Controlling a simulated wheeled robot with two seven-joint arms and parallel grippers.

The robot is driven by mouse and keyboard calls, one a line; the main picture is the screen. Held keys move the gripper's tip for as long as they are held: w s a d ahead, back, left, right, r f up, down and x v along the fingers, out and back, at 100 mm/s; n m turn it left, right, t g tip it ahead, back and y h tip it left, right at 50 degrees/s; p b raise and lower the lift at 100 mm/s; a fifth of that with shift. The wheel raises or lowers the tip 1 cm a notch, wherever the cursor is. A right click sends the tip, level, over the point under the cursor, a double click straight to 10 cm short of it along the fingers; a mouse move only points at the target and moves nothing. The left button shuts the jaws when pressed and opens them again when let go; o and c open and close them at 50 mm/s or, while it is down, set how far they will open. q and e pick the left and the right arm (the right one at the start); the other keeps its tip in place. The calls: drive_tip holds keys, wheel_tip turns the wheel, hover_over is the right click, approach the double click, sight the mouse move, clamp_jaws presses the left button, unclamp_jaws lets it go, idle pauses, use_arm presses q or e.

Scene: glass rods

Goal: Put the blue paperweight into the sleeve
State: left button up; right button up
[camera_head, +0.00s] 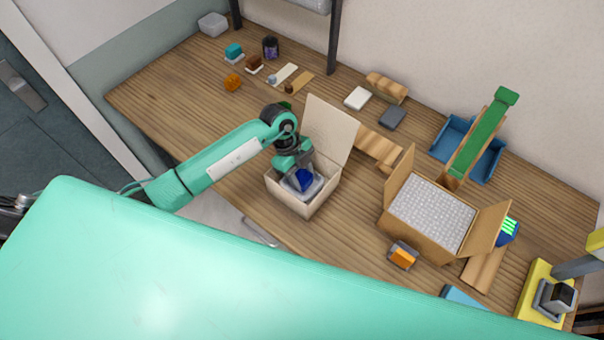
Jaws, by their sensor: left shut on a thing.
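The blue paperweight (304,181) is a small dark blue block inside the open cream box (316,207). My left gripper (299,172) reaches down into this box from above and is shut on the paperweight. A pale grey piece (291,188) lies around or under the paperweight in the box; it may be the sleeve. I cannot tell whether the paperweight is inside it, touching it or just above it. The gripper's fingertips are partly hidden by the gripper itself. My right gripper is not in view.
The cream box's lid (328,128) stands up at its back. A larger cardboard box (421,236) with pale packing filling stands open to the right. A blue tray (484,168) with a green-topped wooden ramp stands behind it. Small items line the back left. The table's left middle is clear.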

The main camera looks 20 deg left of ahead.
use_arm(q)
drive_tip(key=shift+f, duration=0.35)
drive_tip(key=shift+f, duration=0.3)
drive_tip(key=o, duration=0.9)
drive_tip(key=shift+r, duration=0.1)
